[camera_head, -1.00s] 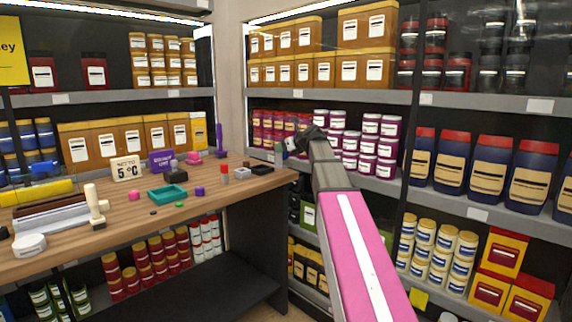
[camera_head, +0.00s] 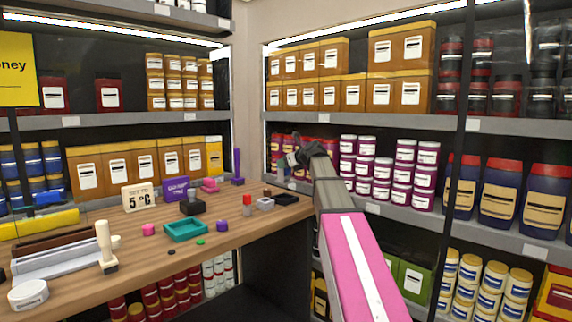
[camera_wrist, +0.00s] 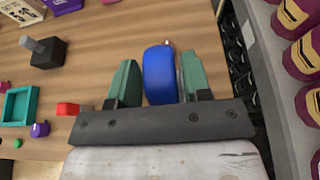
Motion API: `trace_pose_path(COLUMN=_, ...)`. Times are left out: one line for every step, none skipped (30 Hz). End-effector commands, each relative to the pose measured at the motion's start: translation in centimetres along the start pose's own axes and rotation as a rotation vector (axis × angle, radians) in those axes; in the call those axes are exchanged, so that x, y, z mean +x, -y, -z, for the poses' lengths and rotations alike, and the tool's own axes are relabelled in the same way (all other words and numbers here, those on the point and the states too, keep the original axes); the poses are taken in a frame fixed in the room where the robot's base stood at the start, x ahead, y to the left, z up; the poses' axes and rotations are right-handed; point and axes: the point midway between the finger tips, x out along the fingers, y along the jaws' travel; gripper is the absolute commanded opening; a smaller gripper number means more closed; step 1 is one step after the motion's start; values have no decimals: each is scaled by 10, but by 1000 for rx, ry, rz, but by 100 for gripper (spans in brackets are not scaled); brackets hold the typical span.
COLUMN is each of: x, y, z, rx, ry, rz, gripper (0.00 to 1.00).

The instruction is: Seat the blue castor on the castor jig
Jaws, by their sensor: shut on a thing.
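The blue castor (camera_wrist: 159,76) is between the green fingers of my gripper (camera_wrist: 159,64) in the wrist view, and the gripper is shut on it. In the head view my gripper (camera_head: 290,160) is above the far right end of the wooden table; the castor is not clear there. I cannot tell for sure which object is the castor jig. A black block with a grey post (camera_head: 192,206) stands on the table, also at upper left in the wrist view (camera_wrist: 47,53). A small grey block (camera_head: 265,204) and a black tray (camera_head: 287,199) lie near the table's right end.
The wooden table (camera_head: 140,260) also holds a teal tray (camera_head: 186,231), a red-topped piece (camera_head: 247,204), a purple knob (camera_head: 222,225) and a wooden-handled stamp (camera_head: 105,248). Shelves of purple jars (camera_head: 404,175) stand close behind and right of my arm.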

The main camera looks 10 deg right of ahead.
Motion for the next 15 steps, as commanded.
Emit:
trace_pose_path(x=1, y=0, z=2, rx=1, ry=1, rz=0, gripper=4)
trace_pose_path(x=1, y=0, z=3, rx=1, ry=1, rz=0, gripper=4)
trace_pose_path(x=2, y=0, z=6, rx=1, ry=1, rz=0, gripper=4)
trace_pose_path(x=3, y=0, z=7, rx=2, ry=1, rz=0, gripper=4)
trace_pose_path(x=4, y=0, z=9, rx=2, ry=1, rz=0, gripper=4)
trace_pose_path(x=5, y=0, z=12, rx=1, ry=1, rz=-1, gripper=4)
trace_pose_path(x=6, y=0, z=14, rx=1, ry=1, rz=-1, gripper=4)
trace_pose_path(x=6, y=0, z=16, rx=1, ry=1, rz=-1, gripper=4)
trace_pose_path(x=8, y=0, z=19, rx=1, ry=2, rz=0, gripper=4)
trace_pose_path(x=8, y=0, z=21, rx=1, ry=2, rz=0, gripper=4)
trace_pose_path(x=9, y=0, z=23, rx=1, ry=2, rz=0, gripper=4)
trace_pose_path(x=11, y=0, z=26, rx=1, ry=2, rz=0, gripper=4)
trace_pose_path(x=12, y=0, z=29, rx=1, ry=2, rz=0, gripper=4)
trace_pose_path(x=13, y=0, z=31, rx=2, ry=1, rz=0, gripper=4)
trace_pose_path(x=14, y=0, z=34, rx=2, ry=1, rz=0, gripper=4)
